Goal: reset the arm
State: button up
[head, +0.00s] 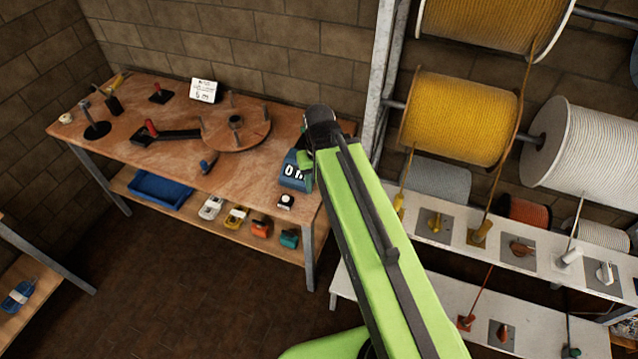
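My green arm rises from the bottom of the head view toward the right end of the wooden workbench (150,92). Its dark far joint is near the bench's back right corner. My gripper is not visible; it may be hidden behind the arm's far end. I cannot tell whether it holds anything. A blue counter-like box with white digits (294,172) stands on the bench just left of the arm's far end, partly covered by it.
The bench holds a round wooden disc (252,128), a white sign (204,91) and small tools. A lower shelf holds a blue tray (160,190). At right, a rack carries large rope spools, including a yellow one (460,118). Floor (200,290) is clear at left.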

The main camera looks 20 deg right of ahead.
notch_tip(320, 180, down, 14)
jog(key=b, duration=1.4)
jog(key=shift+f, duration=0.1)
dwell(1.1)
